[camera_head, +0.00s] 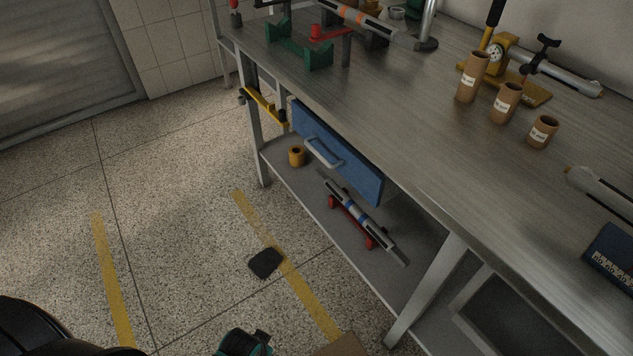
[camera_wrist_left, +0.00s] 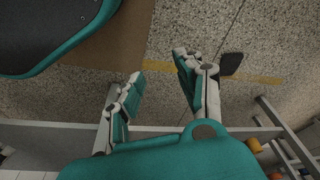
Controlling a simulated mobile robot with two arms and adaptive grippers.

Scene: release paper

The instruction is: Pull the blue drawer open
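The blue drawer (camera_head: 350,165) sits under the workbench top. Its front looks flush with the bench edge, and a pale grey handle (camera_head: 325,152) stands out from it. My left gripper (camera_wrist_left: 158,66) is open in the left wrist view, its two fingers apart with nothing between them but floor behind. A teal and black part of mine shows at the bottom edge of the head view, well in front of and apart from the drawer. The drawer is not clearly visible in the wrist view. My right gripper is in neither view.
The metal workbench (camera_head: 400,130) holds cardboard tubes (camera_head: 506,103) and tools. Its lower shelf (camera_head: 300,182) carries a yellow roll (camera_head: 297,156) and a striped device (camera_head: 360,212). A dark pad (camera_head: 265,263) lies on the floor.

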